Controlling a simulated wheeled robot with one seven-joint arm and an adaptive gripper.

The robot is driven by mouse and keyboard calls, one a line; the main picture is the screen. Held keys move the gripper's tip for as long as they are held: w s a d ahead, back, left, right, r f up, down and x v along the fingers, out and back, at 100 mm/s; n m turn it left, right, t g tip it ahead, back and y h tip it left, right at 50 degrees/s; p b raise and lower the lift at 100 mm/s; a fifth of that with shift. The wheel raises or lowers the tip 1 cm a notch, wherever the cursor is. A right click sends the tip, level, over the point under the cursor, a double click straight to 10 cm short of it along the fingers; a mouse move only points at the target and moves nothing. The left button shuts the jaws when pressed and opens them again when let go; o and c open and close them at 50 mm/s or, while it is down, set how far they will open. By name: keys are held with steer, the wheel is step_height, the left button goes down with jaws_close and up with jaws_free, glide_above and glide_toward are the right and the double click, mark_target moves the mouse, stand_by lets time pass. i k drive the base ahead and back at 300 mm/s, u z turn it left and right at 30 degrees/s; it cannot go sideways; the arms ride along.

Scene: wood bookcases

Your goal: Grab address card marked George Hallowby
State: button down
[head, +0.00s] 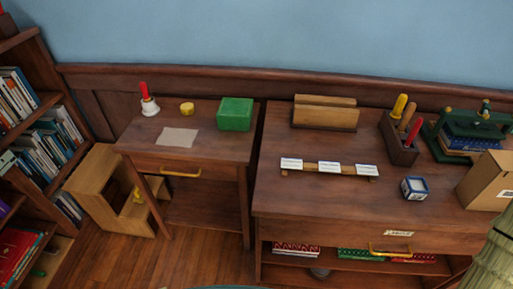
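Three small white cards stand side by side on a thin wooden rail (312,174) on the right-hand desk: a left card (291,163), a middle card (329,168) and a right card (367,170). Each has faint marks, but the writing is too small to read, so I cannot tell which one bears the name George Hallowby. My gripper is not in view.
The desk (290,195) also bears a wooden letter holder (325,112), a tool box (398,151), a blue-white cube (414,188), a green press (473,130) and a cardboard box (487,180). The side table holds a bell (149,103) and green box (235,114). The desktop before the rail is clear.

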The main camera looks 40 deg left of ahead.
mark_target(328, 166)
steer(key=u, duration=0.35)
steer(key=k, duration=0.5)
steer(key=i, duration=0.75)
steer(key=z, duration=1.8)
steer(key=k, duration=1.05)
steer(key=u, duration=1.7)
